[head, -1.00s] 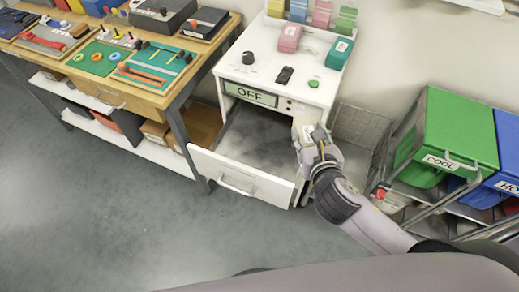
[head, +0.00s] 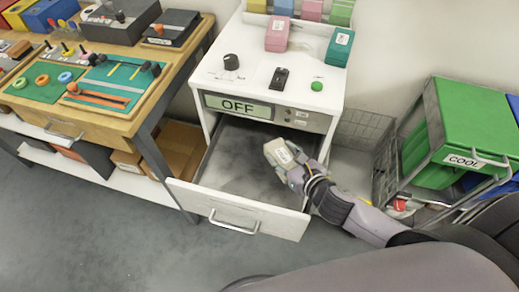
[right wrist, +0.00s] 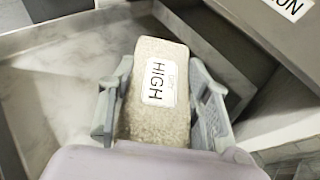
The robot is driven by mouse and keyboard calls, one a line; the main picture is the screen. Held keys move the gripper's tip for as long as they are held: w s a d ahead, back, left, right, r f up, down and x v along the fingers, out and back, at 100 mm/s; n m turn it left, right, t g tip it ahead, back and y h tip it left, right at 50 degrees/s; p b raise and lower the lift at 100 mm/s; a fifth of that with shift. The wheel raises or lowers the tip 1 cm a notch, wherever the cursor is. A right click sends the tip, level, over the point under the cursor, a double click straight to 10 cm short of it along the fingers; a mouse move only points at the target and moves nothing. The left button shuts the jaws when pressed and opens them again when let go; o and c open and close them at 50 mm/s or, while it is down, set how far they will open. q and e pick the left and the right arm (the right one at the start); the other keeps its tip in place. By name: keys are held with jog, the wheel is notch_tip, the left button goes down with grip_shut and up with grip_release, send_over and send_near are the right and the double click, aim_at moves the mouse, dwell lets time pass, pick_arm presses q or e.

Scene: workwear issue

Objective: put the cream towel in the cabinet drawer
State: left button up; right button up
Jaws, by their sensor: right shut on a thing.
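The cream towel (head: 279,152) is a small folded block with a white label; in the right wrist view the towel (right wrist: 163,115) reads "HIGH". My right gripper (head: 292,170) is shut on it, with one finger on each side in the right wrist view (right wrist: 163,100). It holds the towel over the right part of the open cabinet drawer (head: 240,213). The drawer is pulled out below the "OFF" display of the white cabinet (head: 215,80), and its grey floor looks empty where it shows. My left gripper is out of view.
A wooden bench (head: 125,122) with tool boards stands left of the cabinet. Pink (head: 277,35) and teal (head: 340,47) blocks sit on the cabinet top. A wire basket (head: 362,130) and a green bin (head: 465,125) are at the right.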

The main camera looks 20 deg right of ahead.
aim_at(270, 145)
jog(key=x, duration=0.8)
jog(key=shift+s+f, duration=0.1)
jog(key=shift+f, duration=0.25)
jog(key=shift+w+a+f+b, duration=0.1)
jog(key=shift+w+f+b, duration=0.2)
jog(key=shift+w, duration=0.25)
jog(key=w+f, duration=0.2)
jog(key=shift+w+a, duration=0.25)
jog(key=shift+a, duration=0.05)
jog(key=shift+w+f, duration=0.1)
jog(key=shift+w, duration=0.05)
pick_arm(q)
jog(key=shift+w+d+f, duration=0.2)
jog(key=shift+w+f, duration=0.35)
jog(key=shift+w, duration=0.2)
jog(key=shift+b, duration=0.3)
pick_arm(e)
jog(key=shift+f, duration=0.15)
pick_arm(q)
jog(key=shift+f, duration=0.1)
pick_arm(e)
jog(key=o, duration=1.2)
jog(key=shift+o, duration=0.2)
